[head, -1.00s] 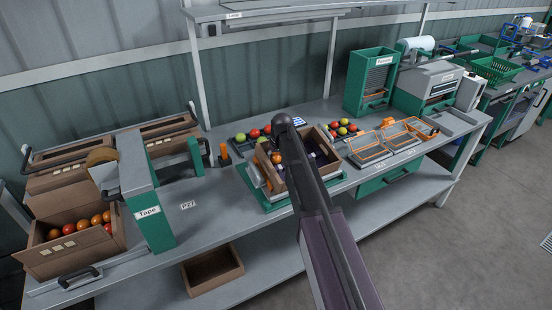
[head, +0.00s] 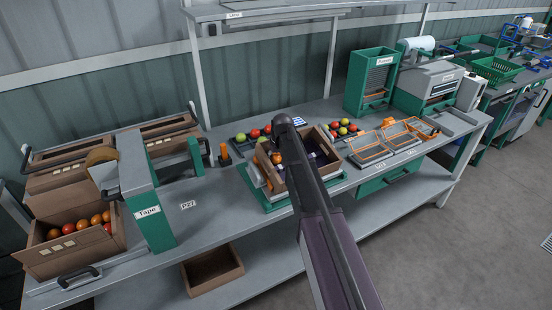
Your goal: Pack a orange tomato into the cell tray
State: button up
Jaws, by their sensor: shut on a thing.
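My arm crosses the middle of the head view, and its wrist hides most of my gripper (head: 278,151). A small dark part of the gripper shows at the left side of the arm, shut on an orange tomato (head: 277,158). Both are over the left part of a brown wooden crate (head: 276,184) on a green stand. The crate has a dark interior, partly behind my arm; its cells are too small to make out clearly. More orange and red tomatoes (head: 83,224) lie in a wooden box (head: 60,262) at the far left.
Dark trays with red and green tomatoes stand behind the crate, left (head: 240,139) and right (head: 343,129). Orange-framed trays (head: 372,148) lie to the right. A green tape machine (head: 147,205) stands left. The bench (head: 215,200) is mostly clear between it and the crate.

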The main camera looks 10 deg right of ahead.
jog(key=shift+w+f+b, duration=0.1)
jog(key=shift+f+b, duration=0.3)
dwell(0.3)
jog(key=o, duration=0.7)
jog(key=shift+p+v, duration=5.4)
jog(key=shift+v, duration=0.15)
jog(key=shift+a, duration=0.1)
jog(key=s+g, duration=0.1)
jog(key=s, duration=0.8)
jog(key=s+m+g, duration=0.1)
jog(key=s, duration=0.9)
jog(key=s+h, duration=0.1)
jog(key=s, duration=0.9)
jog(key=shift+f+m+g, duration=0.3)
jog(key=shift+f+g, duration=0.05)
jog(key=shift+g, duration=0.05)
